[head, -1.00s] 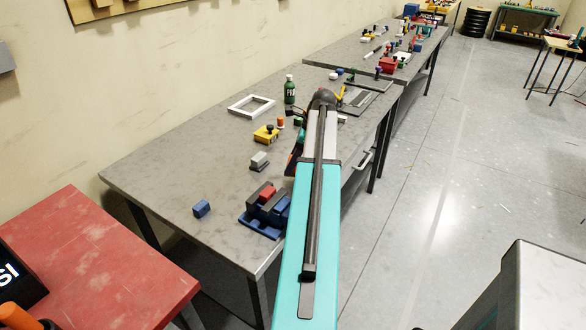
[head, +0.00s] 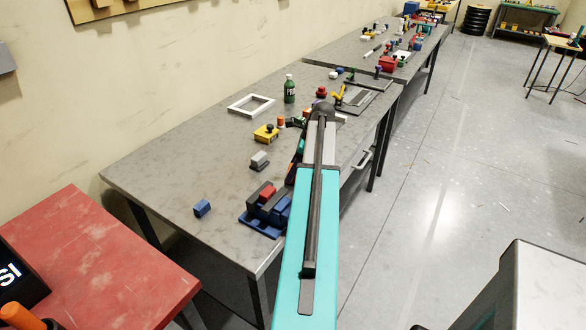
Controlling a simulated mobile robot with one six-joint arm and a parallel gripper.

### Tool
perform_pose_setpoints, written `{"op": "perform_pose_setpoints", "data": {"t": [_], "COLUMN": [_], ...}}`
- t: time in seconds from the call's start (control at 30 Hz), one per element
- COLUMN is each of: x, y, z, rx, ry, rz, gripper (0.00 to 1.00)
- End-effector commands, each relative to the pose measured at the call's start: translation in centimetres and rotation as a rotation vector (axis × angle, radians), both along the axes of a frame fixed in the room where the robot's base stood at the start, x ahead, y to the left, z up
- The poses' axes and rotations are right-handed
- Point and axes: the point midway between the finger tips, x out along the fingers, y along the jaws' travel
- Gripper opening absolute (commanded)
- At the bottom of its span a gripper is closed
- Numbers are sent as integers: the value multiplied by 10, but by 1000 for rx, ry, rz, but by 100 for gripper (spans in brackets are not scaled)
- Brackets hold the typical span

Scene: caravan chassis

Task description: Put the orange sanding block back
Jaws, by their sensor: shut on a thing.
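My gripper (head: 296,152) is mostly hidden behind my own arm, over the near grey workbench. Only dark parts with slivers of teal and orange show at the arm's left edge. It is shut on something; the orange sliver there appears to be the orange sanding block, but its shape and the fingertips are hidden. No other orange block stands clearly in the open. A small orange-topped piece (head: 281,121) stands on the bench behind the yellow block with a black knob (head: 266,133).
The grey workbench (head: 160,180) also holds a blue block (head: 202,208), a grey block (head: 259,161), a blue vise-like fixture (head: 262,222), a white frame (head: 251,105) and a green bottle (head: 289,89). Its left part is mostly bare. A red table (head: 100,255) stands at near left.

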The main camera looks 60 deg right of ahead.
Motion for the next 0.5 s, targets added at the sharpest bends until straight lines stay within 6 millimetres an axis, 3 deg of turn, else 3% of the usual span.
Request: {"op": "perform_pose_setpoints", "data": {"t": [0.3,0.33,0.43,0.5], "x": [0,0,0,0], "y": [0,0,0,0], "z": [-2,-3,-3,-3], "rx": [0,0,0,0], "ry": [0,0,0,0], "rz": [0,0,0,0], "gripper": [33,56,73,73]}}
